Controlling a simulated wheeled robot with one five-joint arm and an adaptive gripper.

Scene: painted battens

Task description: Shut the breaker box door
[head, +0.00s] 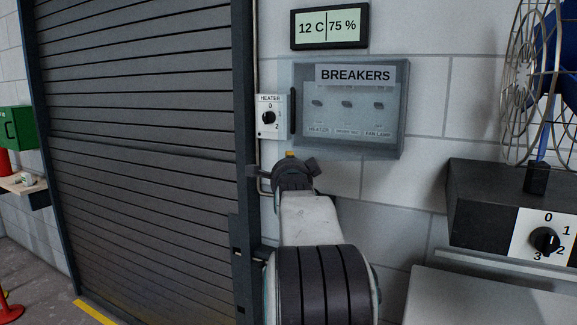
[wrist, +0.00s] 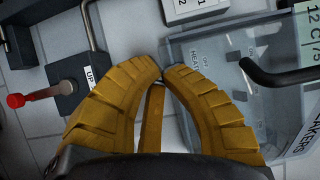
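I cannot tell whether a small gap is left. In the wrist view the clear door (wrist: 215,60) and its black handle (wrist: 275,75) are at the right. My gripper (wrist: 163,71) has yellow fingers with the tips together and nothing seen between them. In the head view my wrist hides most of the gripper (head: 289,154), just below the box's left end.
A heater dial (head: 268,117) is left of the box, beside a dark roller shutter (head: 145,130). A display (head: 329,26) hangs above. A caged fan (head: 540,90) and a dial unit (head: 500,205) are at right. The wrist view shows a red-knobbed lever (wrist: 40,95).

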